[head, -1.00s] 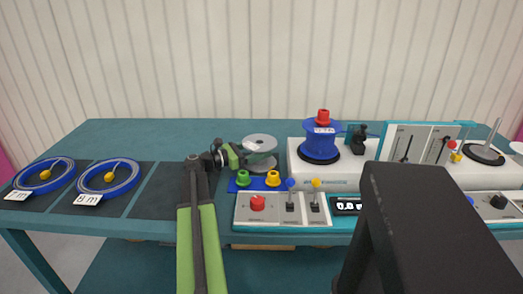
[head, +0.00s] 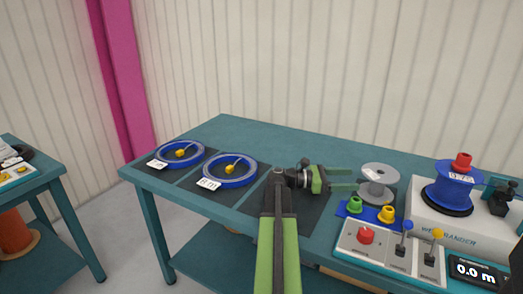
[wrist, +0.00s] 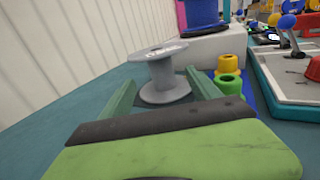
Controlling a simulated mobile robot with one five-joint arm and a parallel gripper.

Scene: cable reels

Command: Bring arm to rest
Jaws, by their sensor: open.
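My gripper (head: 343,180) is green and open, stretched out over the teal table toward the right in the head view. In the wrist view its two fingers (wrist: 165,97) point at a grey empty reel (wrist: 160,75), which stands beyond and between them. The same grey reel (head: 378,182) shows in the head view just right of the fingertips. The gripper holds nothing. I cannot tell whether a fingertip touches the reel.
Two blue cable coils (head: 229,170) (head: 180,154) with labels lie on dark mats at the left. Green (head: 355,204) and yellow (head: 386,213) knobs, a control panel (head: 376,248) and a machine with a blue reel (head: 453,186) stand right. Another table (head: 42,190) is far left.

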